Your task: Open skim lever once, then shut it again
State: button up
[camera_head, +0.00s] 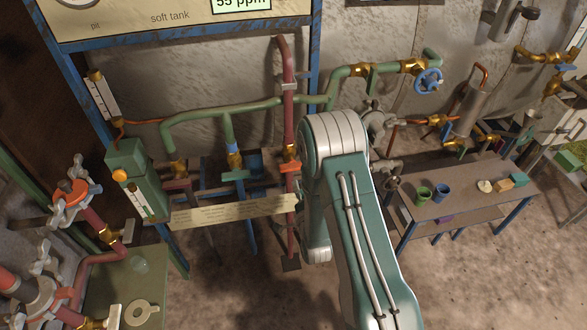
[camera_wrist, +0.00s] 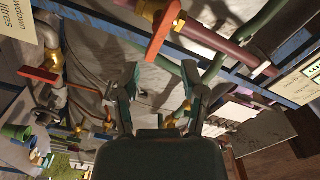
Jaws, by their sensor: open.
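No readable label in these frames names the skim lever. In the wrist view an orange-red lever handle (camera_wrist: 163,30) sits on a brass valve in a dark red pipe, just beyond my gripper's fingers. My gripper (camera_wrist: 162,82) is open, with no object between its fingers, apart from the handle as far as I can tell. A second orange-red lever (camera_wrist: 40,76) is at the left of that view. In the head view an orange-red handle (camera_head: 289,166) shows on the red vertical pipe, left of my arm. My arm hides the gripper there.
A low table (camera_head: 460,195) with small cups and blocks stands at the right. A blue handwheel (camera_head: 428,81) is on the green pipe behind. A cream label strip (camera_head: 235,210) crosses in front of the pipes. Another orange valve handle (camera_head: 70,193) is at the left.

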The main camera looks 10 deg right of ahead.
aim_at(294, 170)
jog(key=w+m, duration=0.2)
jog(key=w, duration=0.2)
jog(key=w+m, duration=0.3)
jog(key=w, duration=0.2)
jog(key=shift+w+a+m, duration=0.1)
jog(key=shift+a+m, duration=0.05)
jog(key=shift+m, duration=0.15)
grip_shut()
